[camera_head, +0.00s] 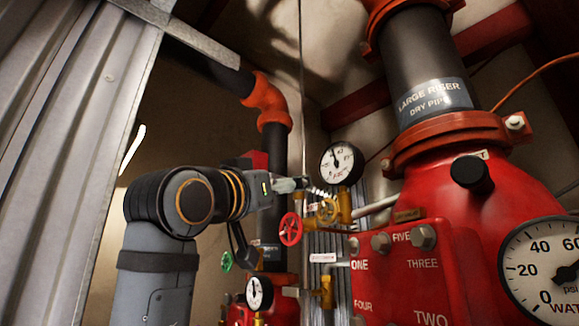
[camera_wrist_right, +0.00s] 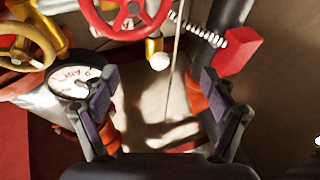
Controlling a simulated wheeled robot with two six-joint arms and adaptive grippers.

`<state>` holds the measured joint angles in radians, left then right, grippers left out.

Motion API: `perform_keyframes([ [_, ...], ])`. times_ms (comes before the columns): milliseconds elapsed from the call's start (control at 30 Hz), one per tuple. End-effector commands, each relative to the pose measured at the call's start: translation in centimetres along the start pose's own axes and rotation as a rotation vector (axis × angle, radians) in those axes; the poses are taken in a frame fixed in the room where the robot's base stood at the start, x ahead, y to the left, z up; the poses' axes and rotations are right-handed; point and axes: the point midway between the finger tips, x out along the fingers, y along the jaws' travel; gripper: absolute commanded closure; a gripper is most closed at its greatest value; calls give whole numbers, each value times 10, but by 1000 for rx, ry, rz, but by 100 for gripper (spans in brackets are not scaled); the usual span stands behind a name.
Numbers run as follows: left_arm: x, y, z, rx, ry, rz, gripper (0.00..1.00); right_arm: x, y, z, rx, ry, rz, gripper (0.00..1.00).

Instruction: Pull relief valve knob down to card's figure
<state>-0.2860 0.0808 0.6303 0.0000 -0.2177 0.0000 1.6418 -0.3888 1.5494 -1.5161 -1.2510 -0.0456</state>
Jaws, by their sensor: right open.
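My right gripper (camera_wrist_right: 155,95) is open and empty in the wrist view. Beyond its fingers is a pale round knob (camera_wrist_right: 159,61) on a brass fitting (camera_wrist_right: 155,45); I cannot tell surely whether it is the relief valve knob. The fingers look apart from it. In the head view my right gripper (camera_head: 290,185) reaches in beside a small spring (camera_head: 322,195), left of the brass valve. A white-faced gauge (camera_head: 340,163) stands above; a gauge (camera_wrist_right: 80,82) also shows in the wrist view.
A red block (camera_wrist_right: 239,50) is near the right finger. A large red riser valve (camera_head: 470,200) fills the right; corrugated metal (camera_head: 90,130) stands left.

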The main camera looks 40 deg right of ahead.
Motion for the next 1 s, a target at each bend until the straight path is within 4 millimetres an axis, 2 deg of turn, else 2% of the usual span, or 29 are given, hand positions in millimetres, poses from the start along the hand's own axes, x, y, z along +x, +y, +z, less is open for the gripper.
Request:
perform_keyframes([
  [33,-15,-1,3,0,-7,1,60,9,0,-7,-1,-1,3,15],
  [300,-26,0,21,1,-37,2,60,38,0,-2,-1,0,2,15],
  [500,-29,0,18,0,-33,3,60,46,0,0,-1,0,1,15],
  [767,-28,0,13,0,-25,3,60,46,0,0,0,0,1,15],
  [1000,-28,0,13,0,-25,3,60,46,0,0,0,0,1,48],
])
